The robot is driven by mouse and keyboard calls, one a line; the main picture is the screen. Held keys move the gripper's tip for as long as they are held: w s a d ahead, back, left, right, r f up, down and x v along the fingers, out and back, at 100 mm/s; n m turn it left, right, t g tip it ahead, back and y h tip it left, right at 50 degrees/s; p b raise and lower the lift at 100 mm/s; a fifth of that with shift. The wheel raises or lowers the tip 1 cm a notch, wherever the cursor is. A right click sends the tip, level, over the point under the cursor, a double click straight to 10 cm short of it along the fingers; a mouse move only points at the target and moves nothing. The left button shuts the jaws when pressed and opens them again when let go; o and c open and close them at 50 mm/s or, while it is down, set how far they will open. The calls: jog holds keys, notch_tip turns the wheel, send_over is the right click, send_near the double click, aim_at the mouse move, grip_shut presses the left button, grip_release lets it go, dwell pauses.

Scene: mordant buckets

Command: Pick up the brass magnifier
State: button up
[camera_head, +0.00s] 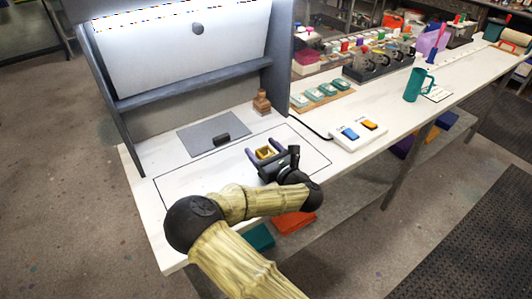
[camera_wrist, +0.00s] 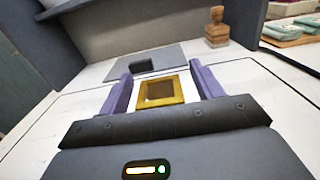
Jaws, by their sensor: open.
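The brass magnifier (camera_wrist: 158,92) is a small square golden frame with a dark middle. It stands on the white table inside a black outlined rectangle. My gripper (camera_wrist: 158,80) is open, with one purple finger on each side of the magnifier. Gaps show between both fingers and the frame, and the gap on the right looks small. In the head view the magnifier (camera_head: 265,153) shows between the fingers of my gripper (camera_head: 264,151).
A grey plate (camera_head: 200,137) with a black block (camera_head: 222,140) lies behind the magnifier. A wooden stamp (camera_head: 261,103) stands at the back right. A white switch box (camera_head: 358,135) with blue and orange buttons is to the right. The table's left part is clear.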

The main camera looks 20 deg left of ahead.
jog(key=shift+w+a, duration=0.5)
jog(key=shift+s+r, duration=0.1)
jog(key=shift+c, duration=0.3)
jog(key=c, duration=1.1)
notch_tip(320, 180, up, 10)
